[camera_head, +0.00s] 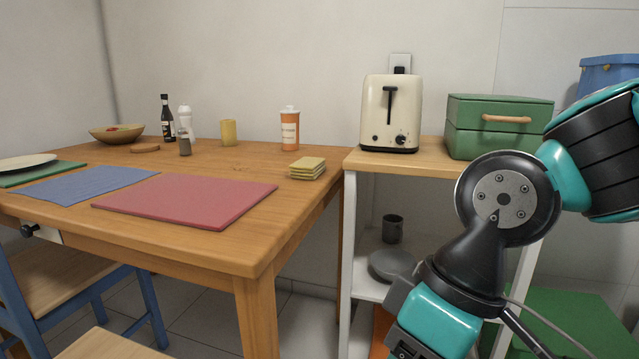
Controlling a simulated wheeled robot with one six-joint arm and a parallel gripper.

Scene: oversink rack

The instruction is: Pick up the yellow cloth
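The yellow cloth (307,168) looks like a small folded stack of pale yellow layers. It lies flat on the wooden table (282,222), near the table's right end, beside the shelf unit. Nothing covers it. My arm stands at the right of the view, in front of the shelf unit, and bends down past the bottom edge. The fingers of my gripper are out of the frame, so I cannot see their opening.
A red mat (185,198) and a blue cloth (85,185) lie left of the yellow cloth. An orange-and-white bottle (290,130) stands behind it. A cream toaster (390,115) and a green box (497,140) stand on the shelf unit (440,158). A chair (75,285) is at lower left.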

